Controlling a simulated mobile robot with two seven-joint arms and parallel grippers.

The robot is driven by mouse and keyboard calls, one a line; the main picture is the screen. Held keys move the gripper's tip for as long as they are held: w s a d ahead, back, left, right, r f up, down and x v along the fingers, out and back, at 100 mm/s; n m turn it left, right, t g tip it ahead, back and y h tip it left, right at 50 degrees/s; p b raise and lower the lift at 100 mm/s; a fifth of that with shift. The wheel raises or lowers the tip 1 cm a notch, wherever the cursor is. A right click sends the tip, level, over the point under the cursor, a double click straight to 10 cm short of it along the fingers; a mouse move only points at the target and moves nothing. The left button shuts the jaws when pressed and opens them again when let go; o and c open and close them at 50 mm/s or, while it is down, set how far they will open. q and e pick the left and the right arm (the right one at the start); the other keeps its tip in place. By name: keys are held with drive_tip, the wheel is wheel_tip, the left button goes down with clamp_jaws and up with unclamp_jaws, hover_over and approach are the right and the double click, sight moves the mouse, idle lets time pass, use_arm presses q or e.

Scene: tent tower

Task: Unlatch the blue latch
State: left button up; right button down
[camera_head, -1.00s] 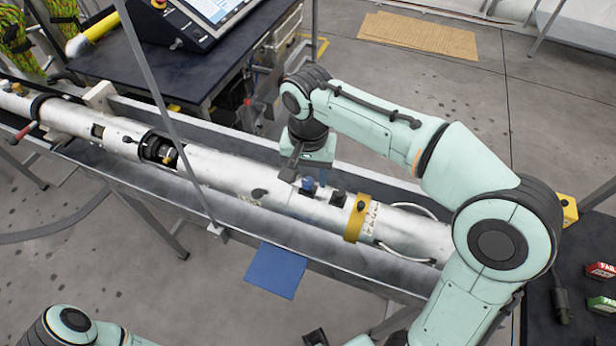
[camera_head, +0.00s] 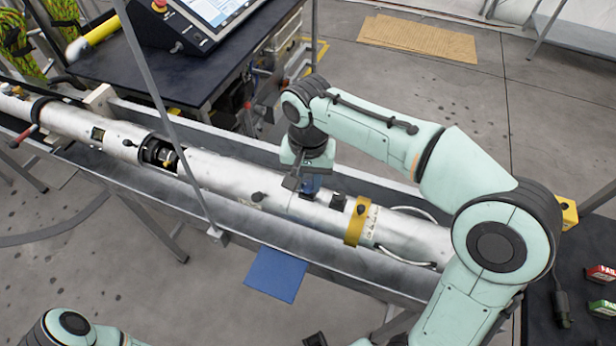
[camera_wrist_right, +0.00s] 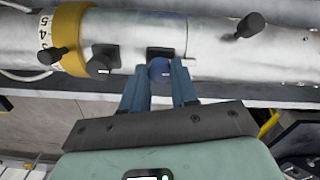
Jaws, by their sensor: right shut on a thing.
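The blue latch (camera_wrist_right: 159,70) is a round blue knob at a dark square recess in the silvery tube (camera_wrist_right: 215,65), seen in the wrist view. My right gripper (camera_wrist_right: 160,76) has its blue fingers on either side of the knob and is shut on it. In the head view the right gripper (camera_head: 311,186) reaches down onto the top of the tube (camera_head: 225,178), left of the yellow band (camera_head: 356,221). There its fingers hide the latch. Only part of my left arm shows at the lower left; its gripper is not in view.
A black knob (camera_wrist_right: 250,25) stands on the tube beside the latch, and a black block (camera_wrist_right: 103,62) sits on the other side. The tube lies in a grey trough (camera_head: 345,262). A thin grey post (camera_head: 165,105) rises left of my right gripper.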

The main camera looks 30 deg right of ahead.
drive_tip(key=n+p, duration=0.1)
drive_tip(key=n, duration=0.2)
drive_tip(key=shift+n, duration=0.4)
drive_tip(key=n+p, duration=0.1)
drive_tip(key=n, duration=0.3)
drive_tip(key=shift+n, duration=0.3)
drive_tip(key=n+p, duration=0.1)
drive_tip(key=n, duration=0.3)
use_arm(q)
drive_tip(key=w+r, duration=0.3)
drive_tip(key=r, duration=0.2)
drive_tip(key=shift+w+p, duration=0.2)
drive_tip(key=shift+p, duration=0.2)
use_arm(e)
drive_tip(key=shift+n, duration=2.4)
drive_tip(key=c, duration=0.9)
unclamp_jaws()
drive_tip(key=shift+o, duration=0.2)
